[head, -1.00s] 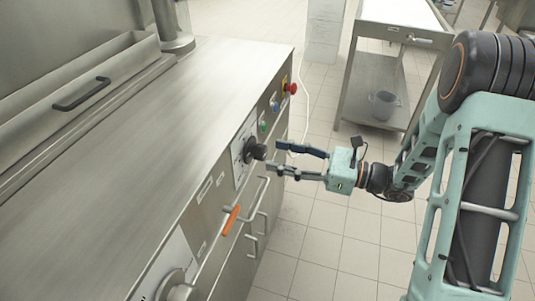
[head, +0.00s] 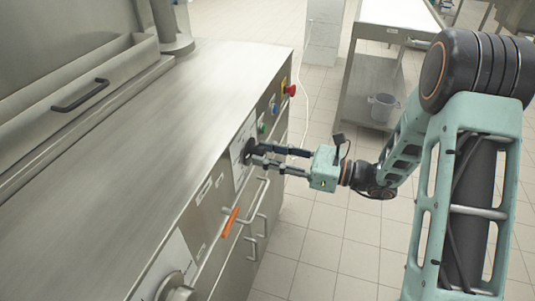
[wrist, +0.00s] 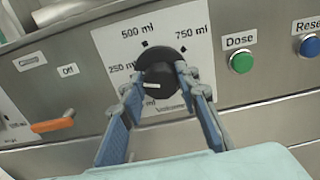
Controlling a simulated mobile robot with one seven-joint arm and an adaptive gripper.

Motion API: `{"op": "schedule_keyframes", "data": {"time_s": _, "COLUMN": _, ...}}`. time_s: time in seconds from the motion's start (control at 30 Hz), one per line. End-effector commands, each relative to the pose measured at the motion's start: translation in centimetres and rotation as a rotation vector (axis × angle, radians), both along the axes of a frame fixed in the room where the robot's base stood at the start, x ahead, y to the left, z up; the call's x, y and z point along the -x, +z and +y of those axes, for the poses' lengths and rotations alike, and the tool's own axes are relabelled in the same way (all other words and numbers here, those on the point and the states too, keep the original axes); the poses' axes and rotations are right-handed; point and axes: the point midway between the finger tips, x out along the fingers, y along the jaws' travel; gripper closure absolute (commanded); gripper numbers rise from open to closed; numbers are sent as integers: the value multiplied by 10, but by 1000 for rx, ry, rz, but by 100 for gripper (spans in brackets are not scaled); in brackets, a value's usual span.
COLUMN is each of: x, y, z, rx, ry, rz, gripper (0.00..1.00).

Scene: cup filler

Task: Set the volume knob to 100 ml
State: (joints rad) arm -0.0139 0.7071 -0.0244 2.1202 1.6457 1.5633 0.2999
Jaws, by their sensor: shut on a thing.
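The black round volume knob (head: 247,150) is on a white dial plate on the front of the steel machine. It also shows in the wrist view (wrist: 158,73), with marks reading 250 ml, 500 ml and 750 ml around it. A lower-left label ending in "ml" (wrist: 150,103) is partly hidden by a finger. The knob's white pointer line (wrist: 152,85) lies nearly level on its lower part, below the 250 ml label. My gripper (head: 257,154) is shut on the knob, with one finger on its left side and one on its right in the wrist view (wrist: 158,78).
Right of the dial are a green Dose button (wrist: 241,61) and a blue Reset button (wrist: 309,45). An orange lever (head: 230,221) sits nearer, beside bar handles on the front. A red button (head: 290,89) is at the far end. A side table with a bucket (head: 383,107) stands beyond.

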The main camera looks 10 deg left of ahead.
Motion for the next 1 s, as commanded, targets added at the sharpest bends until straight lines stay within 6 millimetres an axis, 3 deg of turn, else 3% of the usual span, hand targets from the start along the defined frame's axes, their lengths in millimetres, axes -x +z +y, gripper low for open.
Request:
{"op": "schedule_keyframes", "data": {"time_s": 0.47, "x": 0, "y": -3, "z": -1, "rx": 10, "ry": -1, "rz": -126, "gripper": 95}}
{"op": "schedule_keyframes", "data": {"time_s": 1.0, "x": 2, "y": -6, "z": -1, "rx": 49, "ry": -1, "rz": -613, "gripper": 95}}
